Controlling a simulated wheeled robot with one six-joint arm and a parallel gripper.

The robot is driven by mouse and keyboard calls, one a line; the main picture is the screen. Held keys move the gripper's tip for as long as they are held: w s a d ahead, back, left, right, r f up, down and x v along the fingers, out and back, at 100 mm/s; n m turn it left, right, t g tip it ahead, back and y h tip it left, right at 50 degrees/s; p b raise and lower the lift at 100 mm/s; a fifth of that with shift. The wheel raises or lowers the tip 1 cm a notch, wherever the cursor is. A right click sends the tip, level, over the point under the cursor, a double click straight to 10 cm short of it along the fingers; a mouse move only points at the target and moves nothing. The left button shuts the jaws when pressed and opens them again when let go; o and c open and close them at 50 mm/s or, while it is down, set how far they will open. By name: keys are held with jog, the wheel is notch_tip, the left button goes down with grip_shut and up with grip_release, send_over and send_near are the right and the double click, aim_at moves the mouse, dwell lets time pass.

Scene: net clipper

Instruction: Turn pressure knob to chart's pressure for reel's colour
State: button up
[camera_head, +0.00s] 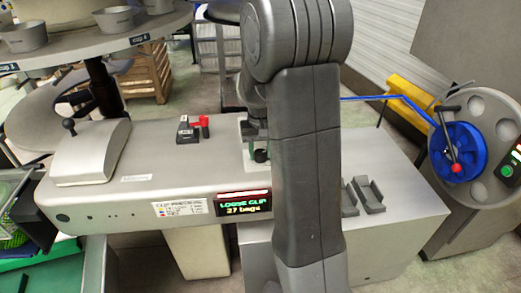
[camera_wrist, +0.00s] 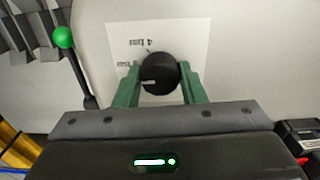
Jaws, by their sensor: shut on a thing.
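The black pressure knob (camera_wrist: 159,74) sits on a pale label plate in the wrist view, with a white pointer mark toward its left side. My gripper (camera_wrist: 158,84) has its two green fingers on either side of the knob, shut on it. In the head view the knob (camera_head: 261,155) is partly hidden behind my arm. The clip pressure chart (camera_head: 178,208) is on the machine's front face; its rows are too small to read. The blue reel (camera_head: 455,152) is on the round plate at the right.
A display (camera_head: 243,204) reads "LOOSE CLIP 27 bags". A black and red block (camera_head: 190,131) lies on the machine top. A green-balled lever (camera_wrist: 66,40) stands left of my gripper in the wrist view. Grey brackets (camera_head: 365,194) sit on the cabinet at right.

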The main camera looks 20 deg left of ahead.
aim_at(260, 152)
jog(key=shift+m, duration=1.1)
jog(key=o, duration=1)
notch_tip(260, 152, up, 14)
jog(key=shift+f, duration=0.1)
